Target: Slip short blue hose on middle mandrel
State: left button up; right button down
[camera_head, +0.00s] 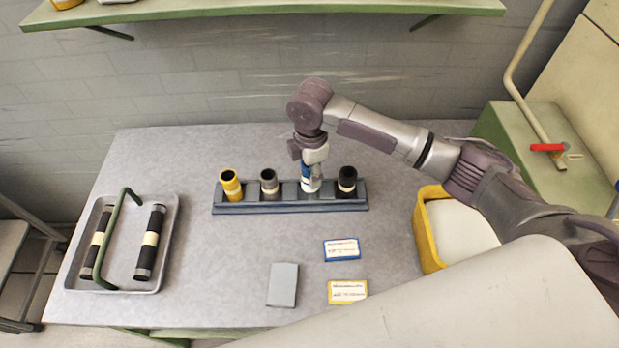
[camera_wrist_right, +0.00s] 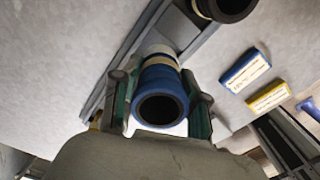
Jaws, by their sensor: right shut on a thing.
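The short blue hose (camera_head: 306,173) stands upright at the third place of the dark rack (camera_head: 290,208); its lower part has a pale band. My right gripper (camera_head: 310,160) comes down from above and is shut on it. In the right wrist view the blue hose (camera_wrist_right: 163,80) lies between the green-padded fingers of my right gripper (camera_wrist_right: 160,92), its open end towards the camera. I cannot tell whether its lower end touches the rack. I cannot make out which part is the middle mandrel. My left gripper is not in view.
The rack also holds a yellow hose (camera_head: 231,186), a grey one (camera_head: 269,183) and a black one (camera_head: 347,182). A metal tray (camera_head: 124,284) at left has two banded black cylinders and a green bar. A yellow bin (camera_head: 429,243) stands right; small boxes lie in front.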

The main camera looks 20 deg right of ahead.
jog(key=shift+w+a+f, duration=0.15)
jog(key=shift+w+f, duration=0.05)
jog(key=shift+f, duration=0.4)
notch_tip(320, 180, down, 2)
jog(key=shift+f+p, duration=0.2)
jog(key=shift+p, duration=0.45)
jog(key=shift+f, duration=0.3)
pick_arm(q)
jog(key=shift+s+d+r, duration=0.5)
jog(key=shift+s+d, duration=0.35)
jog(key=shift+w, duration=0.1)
pick_arm(e)
jog(key=shift+f, duration=0.2)
jog(key=c, duration=0.6)
grip_release()
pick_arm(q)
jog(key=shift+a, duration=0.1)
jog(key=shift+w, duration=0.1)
